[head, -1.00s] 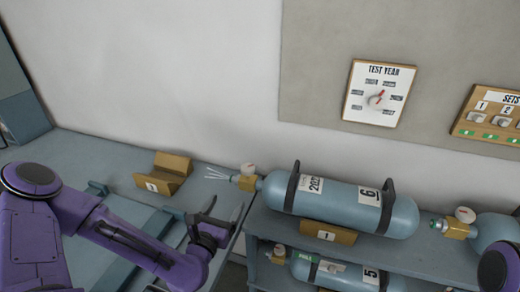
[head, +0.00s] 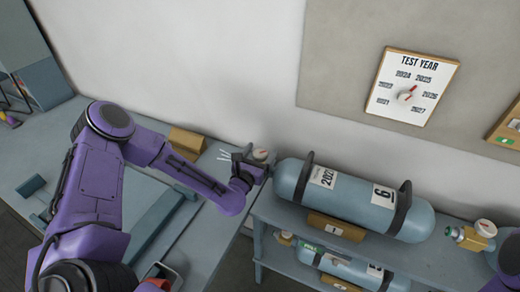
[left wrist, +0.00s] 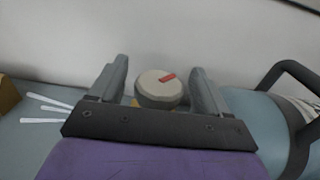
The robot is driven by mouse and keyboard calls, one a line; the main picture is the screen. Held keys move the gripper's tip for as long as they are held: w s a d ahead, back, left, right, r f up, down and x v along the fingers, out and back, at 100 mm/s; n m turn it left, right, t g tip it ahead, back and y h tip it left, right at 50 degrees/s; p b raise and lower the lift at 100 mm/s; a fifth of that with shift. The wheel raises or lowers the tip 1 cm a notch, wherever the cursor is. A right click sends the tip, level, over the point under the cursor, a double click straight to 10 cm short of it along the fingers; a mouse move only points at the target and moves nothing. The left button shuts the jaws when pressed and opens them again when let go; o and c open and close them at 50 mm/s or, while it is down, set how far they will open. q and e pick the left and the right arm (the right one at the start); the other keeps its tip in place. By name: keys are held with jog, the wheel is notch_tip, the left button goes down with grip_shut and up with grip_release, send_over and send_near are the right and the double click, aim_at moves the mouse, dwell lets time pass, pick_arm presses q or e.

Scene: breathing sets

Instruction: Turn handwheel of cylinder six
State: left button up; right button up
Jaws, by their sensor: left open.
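Cylinder six (head: 345,200) is a blue-grey tank lying on its side on the shelf top, with black handles and labels "2027" and "6". Its round pale handwheel (head: 261,154) is at its left end, partly hidden by my left gripper (head: 255,167). In the left wrist view the handwheel (left wrist: 160,92) shows a red mark on its cap and sits between the two fingers of the left gripper (left wrist: 160,78). The jaws are open, with a gap on each side of the wheel. Only a purple piece of my right arm shows at the right edge.
Another cylinder (head: 340,264) lies on the shelf below. A further brass valve (head: 472,237) is at the right. A test year dial board (head: 412,87) hangs on the wall. An ochre cradle (head: 187,142) and white strips (left wrist: 45,110) lie left of the valve.

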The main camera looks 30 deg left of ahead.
pick_arm(q)
jog(key=shift+r, duration=0.1)
jog(key=shift+c, duration=0.2)
jog(key=c, duration=0.9)
jog(key=shift+f+n+y+b, duration=0.3)
jog(key=shift+y+b, duration=0.2)
jog(key=shift+b, duration=0.2)
jog(key=n+g+y+b, duration=0.1)
jog(key=n+y+b, duration=0.1)
jog(key=y+b, duration=0.1)
jog(key=n+g+y+b, duration=0.1)
jog(key=n+y+b, duration=0.1)
jog(key=b, duration=0.3)
jog(key=shift+y, duration=0.6)
jog(key=shift+r+n+g+y+b, duration=0.2)
jog(key=shift+n+g+y+b, duration=0.5)
jog(key=shift+n+y+b, duration=0.3)
jog(key=o, duration=0.9)
jog(key=shift+o, duration=0.2)
